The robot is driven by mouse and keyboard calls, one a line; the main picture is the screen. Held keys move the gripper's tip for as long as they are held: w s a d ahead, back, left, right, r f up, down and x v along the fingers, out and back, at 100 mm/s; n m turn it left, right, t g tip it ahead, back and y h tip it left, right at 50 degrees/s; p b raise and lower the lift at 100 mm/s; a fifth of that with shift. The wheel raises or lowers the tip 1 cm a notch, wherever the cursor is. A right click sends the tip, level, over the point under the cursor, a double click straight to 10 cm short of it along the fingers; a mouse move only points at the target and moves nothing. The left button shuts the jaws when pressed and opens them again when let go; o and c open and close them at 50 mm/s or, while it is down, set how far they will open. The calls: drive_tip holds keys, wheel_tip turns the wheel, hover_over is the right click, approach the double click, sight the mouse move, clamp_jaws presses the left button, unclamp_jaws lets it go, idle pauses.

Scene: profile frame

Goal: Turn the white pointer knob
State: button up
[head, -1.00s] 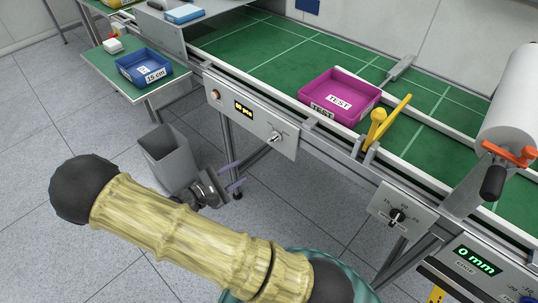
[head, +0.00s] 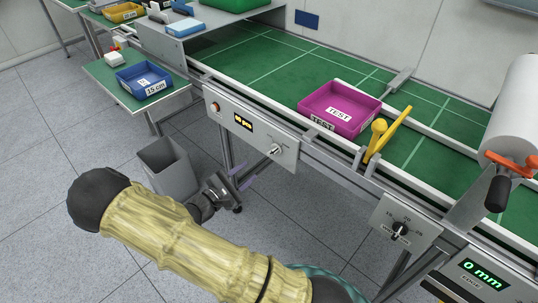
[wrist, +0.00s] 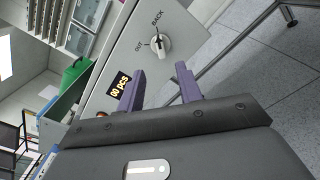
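The white pointer knob (head: 275,150) sits on the grey front panel (head: 253,134) of the conveyor, right of a small yellow display. In the wrist view the white pointer knob (wrist: 160,45) shows close to the words OUT and BACK. My gripper (head: 241,177) is below and left of the knob in the head view. In the wrist view my gripper (wrist: 160,70) has its two purple fingers apart, with nothing between them. The knob appears beyond the fingertips, roughly between them, and not touched.
A grey bin (head: 170,168) stands on the floor near my gripper. Conveyor legs stand behind my gripper.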

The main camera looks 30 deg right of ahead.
sight(271, 153)
drive_tip(key=x, duration=1.1)
drive_tip(key=shift+f, duration=0.1)
drive_tip(key=shift+c, duration=0.2)
clamp_jaws()
